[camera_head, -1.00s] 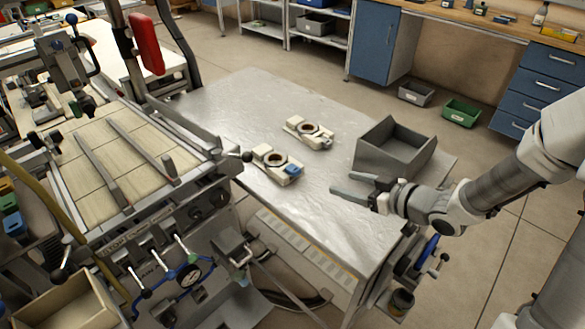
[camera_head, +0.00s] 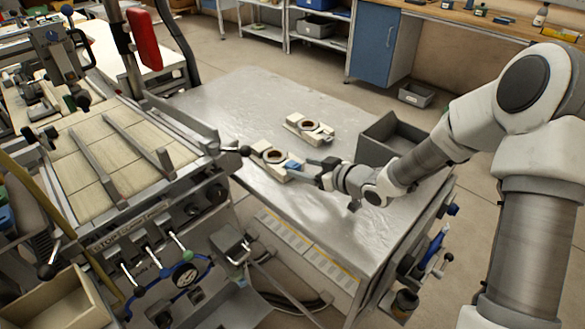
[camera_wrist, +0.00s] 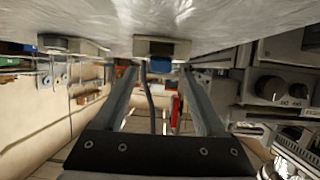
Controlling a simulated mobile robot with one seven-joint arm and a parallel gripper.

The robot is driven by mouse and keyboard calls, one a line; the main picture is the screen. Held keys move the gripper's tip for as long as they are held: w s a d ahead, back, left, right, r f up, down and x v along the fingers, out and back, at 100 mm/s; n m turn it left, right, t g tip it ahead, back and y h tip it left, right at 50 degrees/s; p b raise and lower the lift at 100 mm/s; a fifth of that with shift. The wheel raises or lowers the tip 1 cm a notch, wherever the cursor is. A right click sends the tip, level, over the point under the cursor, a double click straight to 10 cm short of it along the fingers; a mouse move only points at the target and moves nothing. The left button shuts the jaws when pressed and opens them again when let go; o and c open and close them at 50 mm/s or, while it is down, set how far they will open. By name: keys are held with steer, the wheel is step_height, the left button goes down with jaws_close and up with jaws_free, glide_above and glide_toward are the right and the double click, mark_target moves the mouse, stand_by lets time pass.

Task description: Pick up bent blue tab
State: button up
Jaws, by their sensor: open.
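The blue tab (camera_head: 294,165) is at the right end of the nearer cream block with a round opening (camera_head: 262,152), on the metal table. In the wrist view, which appears upside down, the tab (camera_wrist: 160,65) sticks out from the block's end. My gripper (camera_head: 309,168) is open and low over the table, just right of the tab. In the wrist view its two fingers (camera_wrist: 159,72) point at the block, with the tab lined up between their tips. I cannot tell whether the tips are level with the tab. Whether the tab is bent is too small to tell.
A second cream block (camera_head: 309,128) lies farther back. A grey open bin (camera_head: 372,152) stands close behind my arm. A machine with levers (camera_head: 140,190) borders the table on the left. The table (camera_head: 235,105) is clear at the back left.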

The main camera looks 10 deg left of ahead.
mark_target(294, 166)
steer(key=shift+x, duration=1.25)
jaws_close()
